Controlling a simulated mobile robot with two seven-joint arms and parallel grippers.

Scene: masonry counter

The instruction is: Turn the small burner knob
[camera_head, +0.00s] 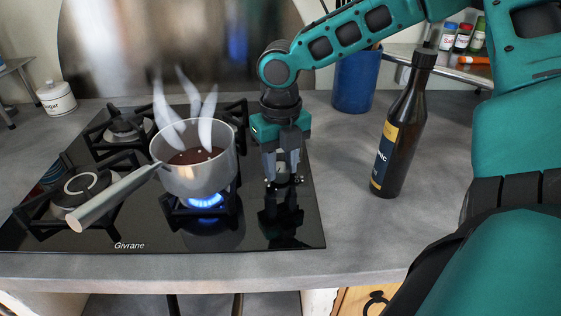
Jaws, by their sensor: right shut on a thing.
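My right gripper (284,181) points down over the right side of the black glass cooktop (295,228). Its fingers are shut on a small burner knob, which they largely hide. The arm reaches in from the upper right, and the gripper's reflection shows in the glass below. My left gripper is not in view.
A steaming saucepan (222,172) of dark liquid stands over a lit blue flame (206,200), close left of my gripper. Its handle (112,200) points to the front left. A dark bottle (400,135) and a blue container (354,82) stand on the right counter.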

